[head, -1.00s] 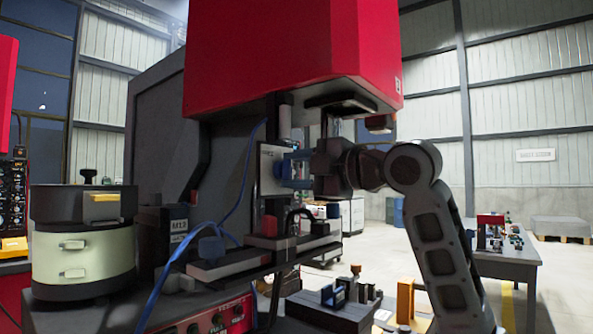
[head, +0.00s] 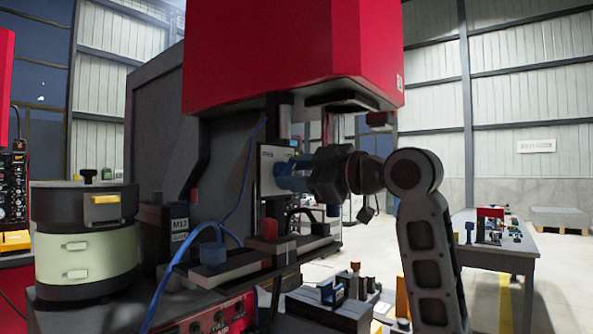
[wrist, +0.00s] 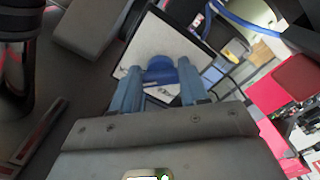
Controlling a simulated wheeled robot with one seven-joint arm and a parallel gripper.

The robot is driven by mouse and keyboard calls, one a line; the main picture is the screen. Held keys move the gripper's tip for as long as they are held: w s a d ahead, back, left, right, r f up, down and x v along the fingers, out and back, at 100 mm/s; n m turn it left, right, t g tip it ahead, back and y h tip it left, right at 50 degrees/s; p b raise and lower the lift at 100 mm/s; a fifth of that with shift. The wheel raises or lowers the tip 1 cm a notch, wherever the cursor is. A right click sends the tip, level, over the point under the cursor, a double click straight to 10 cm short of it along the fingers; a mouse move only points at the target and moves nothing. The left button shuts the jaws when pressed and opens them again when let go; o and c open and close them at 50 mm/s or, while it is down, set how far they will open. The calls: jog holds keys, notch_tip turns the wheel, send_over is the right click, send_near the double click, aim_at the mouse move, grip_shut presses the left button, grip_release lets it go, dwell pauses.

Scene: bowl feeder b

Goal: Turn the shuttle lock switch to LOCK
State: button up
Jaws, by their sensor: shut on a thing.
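The shuttle lock switch has a blue knob (wrist: 161,71) on a pale plate (wrist: 168,42), seen in the wrist view. In the head view the plate (head: 267,163) stands upright on the machine's column under the red housing. My gripper (wrist: 158,78) has its two blue fingers on either side of the knob and is shut on it. In the head view my gripper (head: 290,177) reaches the plate from the right and its fingers cover the knob. The knob's pointing direction and most of the plate's lettering cannot be read.
The red housing (head: 290,55) hangs just above my arm. A blue cable (head: 238,190) runs left of the plate. Fixtures (head: 265,245) and a black block with small parts (head: 335,305) sit below. A round feeder (head: 85,240) stands at left.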

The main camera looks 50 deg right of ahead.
jog(key=shift+f, duration=0.15)
jog(key=o, duration=1.1)
jog(key=shift+c, duration=0.2)
jog(key=shift+s, duration=0.1)
jog(key=s+b, duration=0.1)
jog(key=s, duration=0.6)
jog(key=shift+s+d, duration=0.15)
jog(key=shift+s, duration=0.15)
